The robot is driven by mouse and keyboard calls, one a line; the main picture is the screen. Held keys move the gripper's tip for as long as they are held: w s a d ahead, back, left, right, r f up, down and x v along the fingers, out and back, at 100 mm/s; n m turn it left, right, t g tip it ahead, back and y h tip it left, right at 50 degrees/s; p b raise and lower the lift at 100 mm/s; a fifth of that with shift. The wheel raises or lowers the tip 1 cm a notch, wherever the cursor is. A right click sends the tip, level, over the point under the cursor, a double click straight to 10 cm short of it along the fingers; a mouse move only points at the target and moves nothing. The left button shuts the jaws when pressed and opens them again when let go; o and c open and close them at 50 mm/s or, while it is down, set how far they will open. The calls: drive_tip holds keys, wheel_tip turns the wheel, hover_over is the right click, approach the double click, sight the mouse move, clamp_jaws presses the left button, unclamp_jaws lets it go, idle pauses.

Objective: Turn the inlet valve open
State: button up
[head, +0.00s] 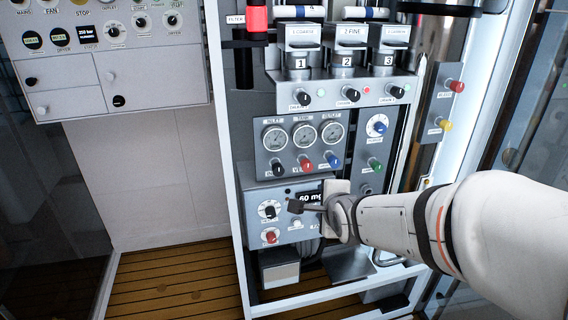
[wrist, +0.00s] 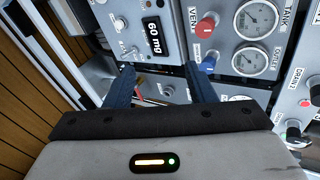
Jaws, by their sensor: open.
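The gauge panel (head: 262,140) has three dials, the left one marked INLET. Under that dial is a black knob (head: 277,168); its small label is not clearly legible in the head view. A red knob (head: 304,162) and a blue knob (head: 331,159) sit to its right. My gripper (head: 300,205) is below these knobs, in front of the lower box with the 60 mg display. In the wrist view my gripper (wrist: 160,72) has its fingers spread, with no object held between them. The red VENT knob (wrist: 206,26) and blue knob (wrist: 209,61) show there; the black one does not.
The lower box (head: 258,228) carries a black dial knob (head: 269,211) and a red knob (head: 270,236). A green knob (head: 374,164) sits right of the gauges. Numbered filter housings (head: 347,62) are above. The white frame post (head: 228,150) stands left.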

sight(279, 172)
drive_tip(key=w+a+m+t+y+b, duration=0.1)
drive_tip(key=w+a+m, duration=0.2)
drive_tip(key=w+m, duration=0.1)
drive_tip(key=w+a+m+t+y+b, duration=0.1)
drive_tip(key=w+a+m+t+b, duration=0.1)
drive_tip(key=w+a+m, duration=0.2)
drive_tip(key=w+a+f+m+t+y+b, duration=0.1)
drive_tip(key=w+a+m+t+b, duration=0.1)
drive_tip(key=w, duration=0.3)
drive_tip(key=shift+w+a+m+y, duration=0.15)
drive_tip(key=shift+a+m+y, duration=0.25)
drive_tip(key=shift+a+m, duration=0.45)
drive_tip(key=shift+d, duration=0.1)
drive_tip(key=shift+c, duration=0.5)
drive_tip(key=c, duration=0.9)
drive_tip(key=shift+b, duration=0.3)
